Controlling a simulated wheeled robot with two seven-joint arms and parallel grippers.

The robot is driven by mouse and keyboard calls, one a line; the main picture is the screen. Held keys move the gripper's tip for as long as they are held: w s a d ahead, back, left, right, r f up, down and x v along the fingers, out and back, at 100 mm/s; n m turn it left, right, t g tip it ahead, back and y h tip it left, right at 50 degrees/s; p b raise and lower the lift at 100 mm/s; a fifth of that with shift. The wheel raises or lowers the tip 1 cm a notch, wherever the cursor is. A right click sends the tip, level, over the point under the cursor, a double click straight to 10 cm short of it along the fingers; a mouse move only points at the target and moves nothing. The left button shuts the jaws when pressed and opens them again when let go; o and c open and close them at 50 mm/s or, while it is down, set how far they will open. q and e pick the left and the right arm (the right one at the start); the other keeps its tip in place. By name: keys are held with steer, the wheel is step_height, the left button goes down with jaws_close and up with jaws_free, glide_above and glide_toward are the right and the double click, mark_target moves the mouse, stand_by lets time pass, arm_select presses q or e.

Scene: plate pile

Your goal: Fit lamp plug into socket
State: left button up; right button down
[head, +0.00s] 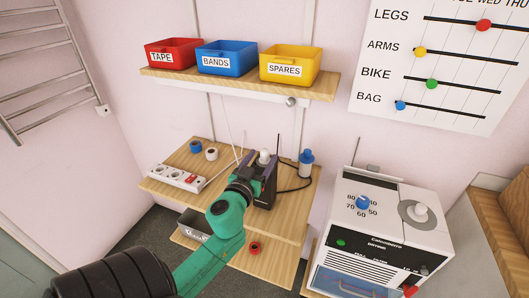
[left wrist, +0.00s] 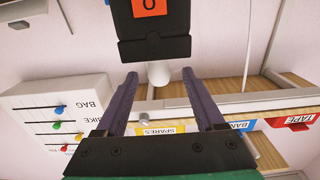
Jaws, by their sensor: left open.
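A white socket strip (head: 177,178) with a red switch lies at the left end of the wooden shelf in the head view. My left gripper (head: 261,161) is open at a dark upright box, which also shows in the left wrist view (left wrist: 154,46) with an orange label, just beyond the fingertips. A white rounded piece (head: 264,156) shows between the fingers; in the left wrist view it is a short white cylinder (left wrist: 159,73) beside the box. The fingers (left wrist: 160,98) are apart. I cannot tell which item is the lamp plug. My right gripper is not in view.
A blue bottle-like item (head: 306,161) stands right of my gripper, near a black cord. Blue and white rolls (head: 196,147) stand at the back left. A white machine (head: 390,215) stands right. Red, blue and yellow bins (head: 290,66) sit on the upper shelf.

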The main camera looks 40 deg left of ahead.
arm_select(q)
steer(key=p+x, duration=0.1)
steer(key=x, duration=0.5)
steer(key=shift+f, duration=0.15)
jaws_close()
step_height(320, 180, up, 10)
steer(key=p, duration=0.3)
steer(key=shift+p, duration=0.35)
